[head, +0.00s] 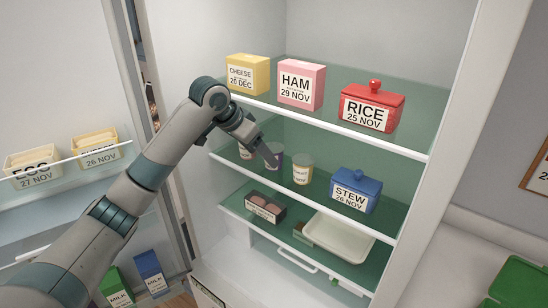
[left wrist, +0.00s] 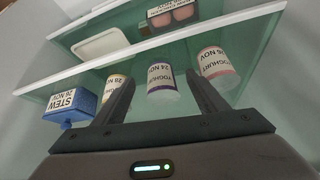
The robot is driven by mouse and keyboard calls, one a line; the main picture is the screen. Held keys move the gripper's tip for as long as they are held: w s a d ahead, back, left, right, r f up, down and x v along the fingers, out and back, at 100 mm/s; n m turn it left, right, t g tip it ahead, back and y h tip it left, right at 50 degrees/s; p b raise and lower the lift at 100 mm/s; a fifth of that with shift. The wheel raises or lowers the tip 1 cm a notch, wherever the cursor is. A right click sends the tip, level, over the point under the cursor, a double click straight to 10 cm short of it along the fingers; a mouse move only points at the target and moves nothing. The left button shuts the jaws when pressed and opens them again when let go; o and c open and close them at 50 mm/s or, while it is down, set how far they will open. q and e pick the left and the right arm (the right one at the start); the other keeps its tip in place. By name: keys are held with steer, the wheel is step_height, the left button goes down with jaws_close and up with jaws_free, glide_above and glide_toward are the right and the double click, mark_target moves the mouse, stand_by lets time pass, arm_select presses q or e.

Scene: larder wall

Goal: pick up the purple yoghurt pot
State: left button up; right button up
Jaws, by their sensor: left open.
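The purple yoghurt pot (left wrist: 161,90) is white with a purple-edged label and stands on the middle fridge shelf. In the left wrist view it shows in the gap between my left gripper's fingers (left wrist: 160,79); I see no finger touching it. In the head view the pot (head: 278,156) is partly hidden by my left gripper (head: 268,155), which is open and empty at the shelf's front. My right gripper is in neither view.
A pink-labelled yoghurt pot (left wrist: 216,66) and a yellow-labelled pot (head: 302,168) flank it closely. A blue stew box (head: 355,190) stands further right. The upper shelf (head: 330,128) is just above, holding cheese, ham and rice. A white tray (head: 322,245) lies below.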

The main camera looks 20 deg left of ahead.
mark_target(271, 149)
arm_select(q)
steer(key=shift+w+d, duration=0.15)
steer(key=shift+w, duration=0.15)
steer(key=shift+w+d, duration=0.15)
steer(key=shift+w, duration=0.1)
steer(key=shift+w+d, duration=0.55)
steer(key=shift+w, duration=0.3)
steer(key=x, duration=0.3)
steer(key=shift+w+d+r, duration=0.1)
steer(key=shift+r, duration=0.05)
steer(key=shift+w, duration=0.1)
steer(key=shift+c, duration=0.6)
steer(key=c, duration=1)
